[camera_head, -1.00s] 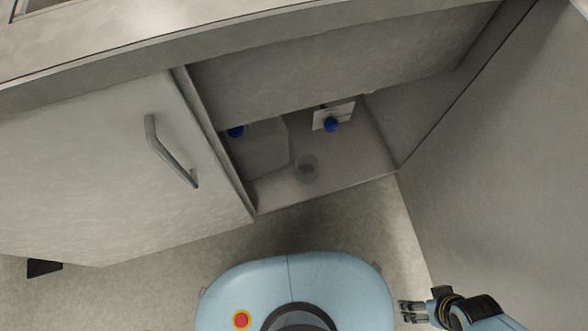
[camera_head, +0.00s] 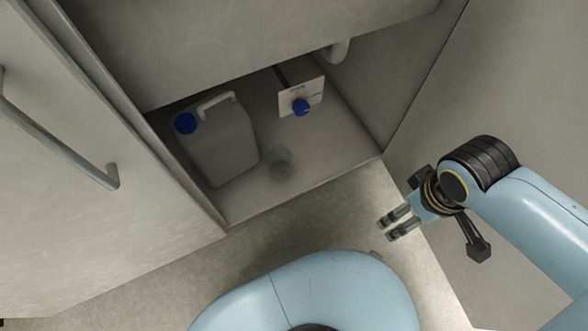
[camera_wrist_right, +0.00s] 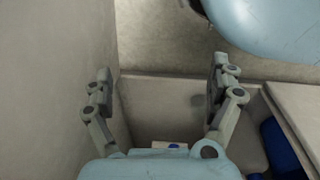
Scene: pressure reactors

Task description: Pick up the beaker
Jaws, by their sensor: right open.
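A small, round, see-through vessel, seemingly the beaker (camera_head: 281,163), stands on the floor of the open cabinet in the head view, near its front edge. It is faint and hard to make out. A faint round shape in the right wrist view (camera_wrist_right: 198,100) may be the same beaker. My right gripper (camera_head: 386,230) is open and empty, outside the cabinet, to the right of and nearer than the beaker, clearly apart from it. In the right wrist view its two fingers (camera_wrist_right: 162,72) are spread wide with nothing between them. My left gripper is not in view.
A pale canister (camera_head: 222,145) with a blue cap stands left of the beaker. A white plate with a blue knob (camera_head: 302,105) is behind it. A closed door with a handle (camera_head: 62,140) is at left. A plain wall (camera_head: 500,90) stands close on the right.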

